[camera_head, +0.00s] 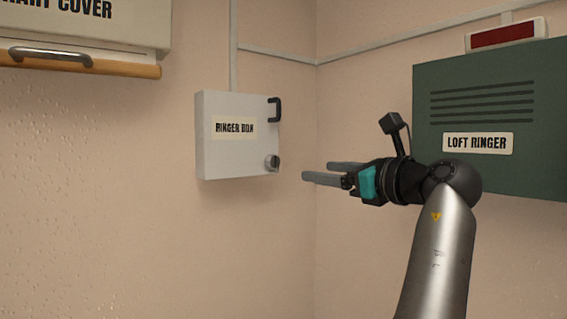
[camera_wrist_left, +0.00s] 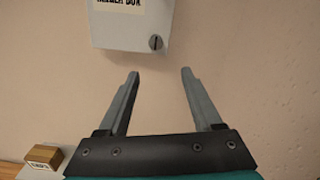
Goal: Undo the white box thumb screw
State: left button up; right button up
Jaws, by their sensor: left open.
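The white box (camera_head: 220,155) labelled "RINGER BOX" is mounted on the wall with its door closed. Its round grey thumb screw (camera_head: 271,163) sits at the lower right of the door, below a black handle (camera_head: 274,110). My left gripper (camera_head: 316,171) is open and empty, to the right of the screw and apart from it, fingers pointing toward the box. In the left wrist view the screw (camera_wrist_left: 156,43) shows a dark slot and lies beyond the fingertips, between their lines. My right gripper is not in view.
A green "LOFT RINGER" cabinet (camera_head: 500,95) with a red-fronted unit (camera_head: 506,34) above it is on the right wall, behind my arm. A cover with a metal handle (camera_head: 50,57) hangs at upper left. A small wooden block (camera_wrist_left: 43,158) shows low left in the wrist view.

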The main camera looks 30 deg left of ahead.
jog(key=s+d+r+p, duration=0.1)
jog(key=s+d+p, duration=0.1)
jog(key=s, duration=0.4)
pick_arm(q)
jog(key=p, duration=0.2)
send_near(275, 161)
jog(key=x, duration=0.4)
jog(key=shift+s+a+r, duration=0.1)
jog(key=shift+r, duration=0.05)
jog(key=x, duration=0.4)
jog(key=shift+p, duration=0.35)
jog(key=shift+w+a, duration=0.2)
jog(key=shift+a, duration=0.1)
jog(key=shift+w+a, duration=0.1)
jog(key=shift+a, duration=0.1)
jog(key=c, duration=0.4)
grip_shut()
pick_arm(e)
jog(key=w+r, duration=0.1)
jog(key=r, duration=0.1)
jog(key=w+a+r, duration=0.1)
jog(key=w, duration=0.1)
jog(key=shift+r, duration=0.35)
